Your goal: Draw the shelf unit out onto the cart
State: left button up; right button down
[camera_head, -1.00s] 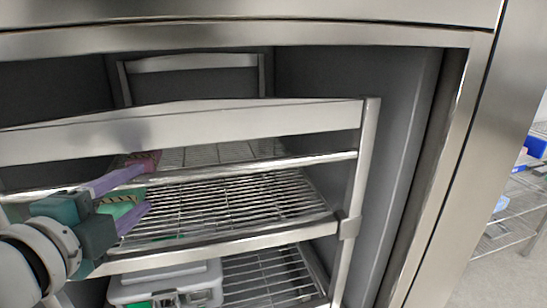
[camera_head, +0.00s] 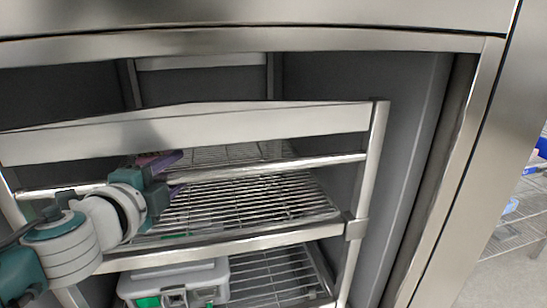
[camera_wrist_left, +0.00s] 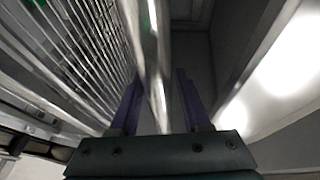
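The metal shelf unit (camera_head: 250,120) stands inside the washer chamber, with wire shelves and a front frame of flat bars and posts. My left gripper (camera_head: 178,172) is at the unit's front, left of middle, at the height of the thin middle rail (camera_head: 290,164). In the left wrist view its purple fingers (camera_wrist_left: 157,85) are apart, with a shiny metal bar (camera_wrist_left: 150,40) running between them. Gaps show beside the bar, so the gripper looks open around it. The wrist hides part of the rail in the head view. No cart is in view. My right gripper is not in view.
The washer's steel door frame (camera_head: 455,170) borders the opening on the right and top. A grey case (camera_head: 180,277) with green parts sits on the lower shelf. A wire rack (camera_head: 515,232) with blue items stands outside at far right.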

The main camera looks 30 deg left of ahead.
pick_arm(q)
grip_shut()
dwell(1.1)
